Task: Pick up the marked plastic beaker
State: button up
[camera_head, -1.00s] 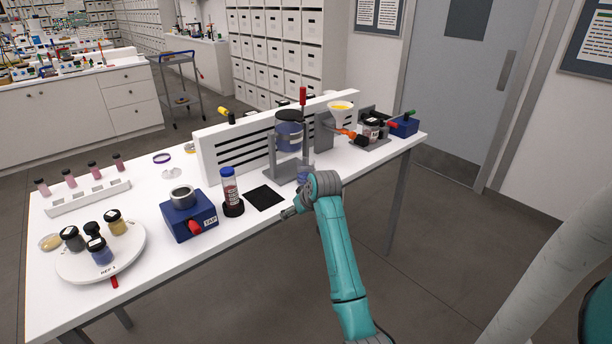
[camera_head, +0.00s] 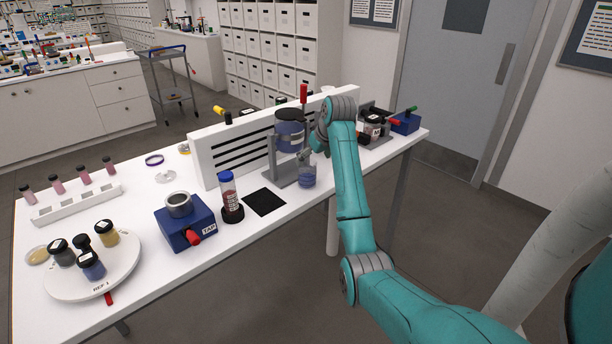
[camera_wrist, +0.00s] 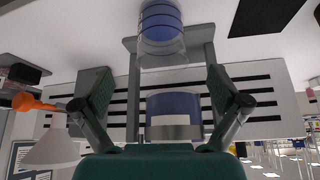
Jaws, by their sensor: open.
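A small clear beaker with blue in its lower part (camera_head: 307,176) stands on the white bench at the foot of a grey stand. It also shows at the top of the wrist view (camera_wrist: 161,32), where the picture is upside down and blue bands show on it. I cannot make out any writing on it. My gripper (camera_wrist: 160,90) is open and empty, its two fingers apart, with the beaker ahead between and beyond them. In the head view my gripper (camera_head: 306,156) is just above the beaker's rim, partly hidden by my wrist.
A blue-filled jar (camera_head: 289,133) sits in the grey stand (camera_head: 274,160), close behind the beaker. A black mat (camera_head: 264,202), a blue-capped tube (camera_head: 228,190) and a blue TAP box (camera_head: 187,224) lie to the left. A slotted white panel (camera_head: 215,160) rises behind. A funnel (camera_wrist: 50,146) shows in the wrist view.

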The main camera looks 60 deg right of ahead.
aim_at(307, 171)
jog(key=x, duration=0.3)
jog(key=shift+a+x, duration=0.2)
jog(key=shift+x, duration=2.5)
jog(key=shift+s, duration=0.15)
jog(key=c, duration=1.4)
jog(key=shift+r, duration=0.1)
